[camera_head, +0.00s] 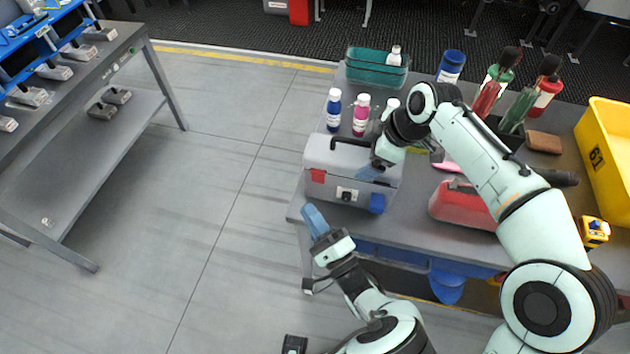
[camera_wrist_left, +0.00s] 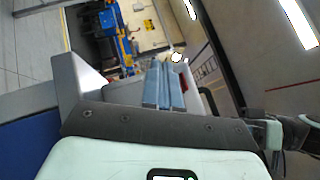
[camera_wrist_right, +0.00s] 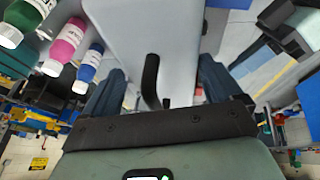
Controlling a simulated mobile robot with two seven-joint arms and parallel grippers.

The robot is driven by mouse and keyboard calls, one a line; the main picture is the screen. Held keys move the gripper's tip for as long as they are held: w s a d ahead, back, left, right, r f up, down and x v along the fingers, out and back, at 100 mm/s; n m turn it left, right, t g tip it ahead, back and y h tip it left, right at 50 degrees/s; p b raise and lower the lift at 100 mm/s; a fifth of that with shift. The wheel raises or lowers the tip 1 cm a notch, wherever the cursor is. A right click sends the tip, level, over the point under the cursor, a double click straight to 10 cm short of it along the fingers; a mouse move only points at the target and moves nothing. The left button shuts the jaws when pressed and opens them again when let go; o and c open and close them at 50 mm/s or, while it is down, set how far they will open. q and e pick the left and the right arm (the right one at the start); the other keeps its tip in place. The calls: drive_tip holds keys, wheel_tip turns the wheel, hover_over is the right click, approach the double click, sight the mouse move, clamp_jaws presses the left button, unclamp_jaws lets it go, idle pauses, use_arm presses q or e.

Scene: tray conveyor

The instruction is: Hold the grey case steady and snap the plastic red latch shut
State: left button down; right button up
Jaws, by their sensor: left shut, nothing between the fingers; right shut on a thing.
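The grey case (camera_head: 330,158) with its black handle stands at the left end of the workbench. The red latch (camera_head: 318,176) is on its front left, and a blue latch (camera_head: 377,203) is on its front right. I cannot tell from here whether the red latch is closed. My right gripper (camera_head: 370,172) is shut on the right part of the case; in the right wrist view its fingers (camera_wrist_right: 160,90) straddle the grey body. My left gripper (camera_head: 313,217) is shut and empty, below and in front of the case, apart from the red latch.
Bottles (camera_head: 361,115) and a teal bin (camera_head: 375,70) stand behind the case. Blue bins (camera_head: 447,285) hang under the bench. Floor to the left is clear.

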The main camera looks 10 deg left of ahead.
drive_tip(key=shift+f, duration=0.1)
use_arm(q)
drive_tip(key=shift+s+f, duration=0.3)
drive_tip(key=shift+s, duration=0.2)
drive_tip(key=shift+s+f, duration=0.25)
drive_tip(key=shift+s, duration=0.2)
use_arm(e)
drive_tip(key=o, duration=1.7)
use_arm(q)
drive_tip(key=shift+w, duration=0.1)
use_arm(e)
drive_tip(key=shift+o, duration=0.2)
drive_tip(key=shift+w, duration=0.1)
